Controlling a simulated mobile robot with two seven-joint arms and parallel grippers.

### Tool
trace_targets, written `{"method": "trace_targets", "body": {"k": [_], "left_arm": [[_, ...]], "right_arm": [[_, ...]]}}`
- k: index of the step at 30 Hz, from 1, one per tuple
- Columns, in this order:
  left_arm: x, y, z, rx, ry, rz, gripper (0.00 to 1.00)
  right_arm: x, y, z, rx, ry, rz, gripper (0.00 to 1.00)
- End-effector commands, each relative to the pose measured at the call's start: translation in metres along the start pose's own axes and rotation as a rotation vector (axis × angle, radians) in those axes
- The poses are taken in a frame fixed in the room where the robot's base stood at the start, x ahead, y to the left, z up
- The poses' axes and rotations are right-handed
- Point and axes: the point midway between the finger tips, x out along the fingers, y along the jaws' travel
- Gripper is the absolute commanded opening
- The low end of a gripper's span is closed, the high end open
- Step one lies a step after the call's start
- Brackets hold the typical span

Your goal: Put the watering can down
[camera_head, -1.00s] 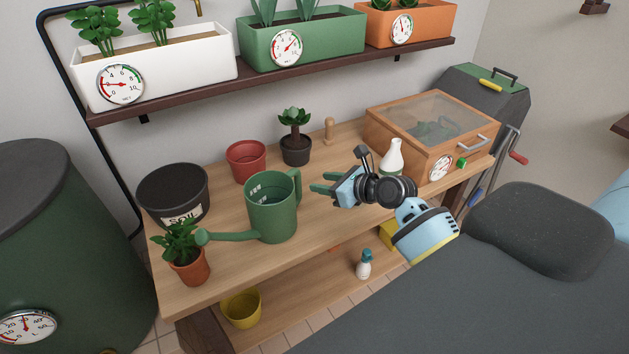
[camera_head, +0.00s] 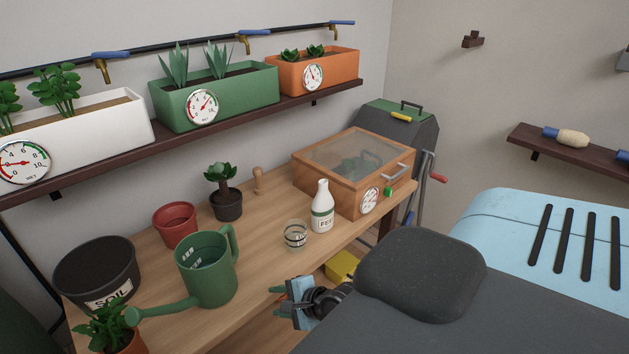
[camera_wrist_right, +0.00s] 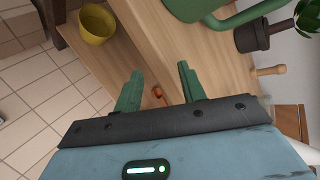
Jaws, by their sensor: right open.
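The green watering can (camera_head: 208,270) stands upright on the wooden table (camera_head: 262,262), its spout pointing left toward a small potted plant and its handle at the back right. Its lower part also shows at the top of the right wrist view (camera_wrist_right: 205,8). My right gripper (camera_head: 280,290) is at the table's front edge, to the right of the can and apart from it. In the right wrist view its two green fingers (camera_wrist_right: 157,90) are spread with nothing between them. My left gripper is not in view.
A soil pot (camera_head: 95,268), a red pot (camera_head: 175,225) and a small plant (camera_head: 226,205) stand around the can. A glass (camera_head: 295,236), a white bottle (camera_head: 322,208) and a wooden glazed box (camera_head: 352,170) stand right. A yellow pot (camera_wrist_right: 97,24) is below.

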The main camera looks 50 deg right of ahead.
Motion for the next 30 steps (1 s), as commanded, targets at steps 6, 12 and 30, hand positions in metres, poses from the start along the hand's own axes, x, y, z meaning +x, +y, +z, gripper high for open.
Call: {"method": "trace_targets", "body": {"k": [6,12,30], "left_arm": [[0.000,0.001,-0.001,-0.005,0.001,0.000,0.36],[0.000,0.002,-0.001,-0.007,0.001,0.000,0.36],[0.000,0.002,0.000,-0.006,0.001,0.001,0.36]], "right_arm": [[-0.016,0.075,0.006,-0.502,0.038,0.059,0.41],[-0.037,0.135,0.016,-0.969,0.037,0.113,0.41],[-0.102,0.241,0.058,-2.003,-0.064,0.182,0.41]]}}
